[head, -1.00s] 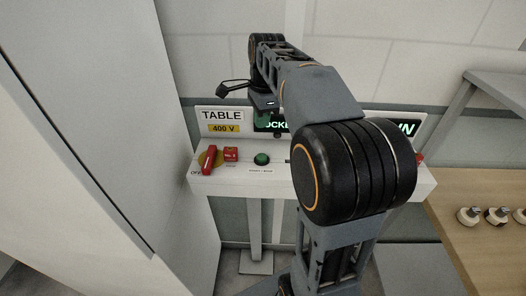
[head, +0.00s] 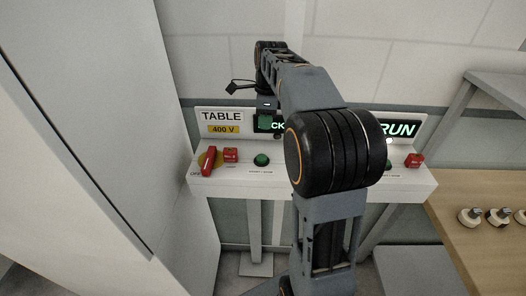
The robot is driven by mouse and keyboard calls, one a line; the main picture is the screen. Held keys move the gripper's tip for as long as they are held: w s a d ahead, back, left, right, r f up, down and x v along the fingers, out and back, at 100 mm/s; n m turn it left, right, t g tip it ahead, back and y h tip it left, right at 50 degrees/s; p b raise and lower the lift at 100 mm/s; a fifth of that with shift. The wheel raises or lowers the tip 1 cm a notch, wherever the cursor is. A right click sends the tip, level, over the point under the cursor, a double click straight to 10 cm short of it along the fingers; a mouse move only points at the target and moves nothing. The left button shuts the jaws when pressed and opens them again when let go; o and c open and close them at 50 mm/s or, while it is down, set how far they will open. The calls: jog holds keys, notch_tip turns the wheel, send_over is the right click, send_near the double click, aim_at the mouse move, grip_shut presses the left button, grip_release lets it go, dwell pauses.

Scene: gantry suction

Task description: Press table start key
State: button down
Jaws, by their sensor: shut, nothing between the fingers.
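The white control panel (head: 330,184) stands against the wall, with a TABLE 400 V sign (head: 222,122) at its left. The small print by the green key is too small to read surely. My gripper (head: 275,128) is shut and empty, pointing down in front of the dark display, apparently above and slightly right of the green key. Its fingertips are hard to make out.
A lit display (head: 398,130) reads RUN at the right, with a red block (head: 414,160) below it. My arm covers the panel's middle. A tall grey cabinet (head: 110,120) stands close on the left. A wooden bench (head: 478,190) with several small parts is at right.

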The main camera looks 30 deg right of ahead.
aim_at(263, 157)
jog(key=f, duration=0.7)
jog(key=a+f, duration=0.1)
jog(key=f, duration=0.2)
jog(key=shift+s+f, duration=0.15)
jog(key=shift+f, duration=0.2)
jog(key=shift+f+b, duration=0.35)
jog(key=shift+f, duration=0.45)
jog(key=shift+s+f, duration=0.2)
jog(key=shift+f, duration=0.25)
notch_tip(263, 157, up, 15)
jog(key=d+p, duration=0.1)
jog(key=p, duration=0.2)
jog(key=shift+w+d, duration=0.15)
jog(key=shift+w, duration=0.2)
